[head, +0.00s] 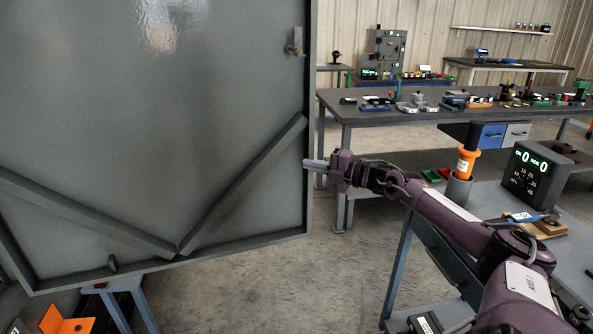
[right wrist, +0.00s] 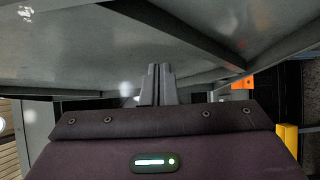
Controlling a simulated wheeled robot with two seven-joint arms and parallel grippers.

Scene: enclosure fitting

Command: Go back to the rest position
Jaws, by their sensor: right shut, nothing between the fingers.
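My right gripper (head: 316,165) is at the middle of the head view, at the end of my purple right arm. Its fingers are shut and empty. They point left, at the right edge of a large grey enclosure door (head: 120,130) with diagonal braces. I cannot tell whether the fingertips touch that edge. In the right wrist view the shut fingers (right wrist: 159,84) show side by side in front of the grey panel (right wrist: 100,50). My left gripper is not in view.
A side bench (head: 410,285) on the right bears an orange-and-black tool (head: 467,150) in a holder and a black display box (head: 537,175). A long workbench (head: 430,110) with many parts stands behind. An orange bracket (head: 67,322) is at lower left. Open floor (head: 280,290) lies between.

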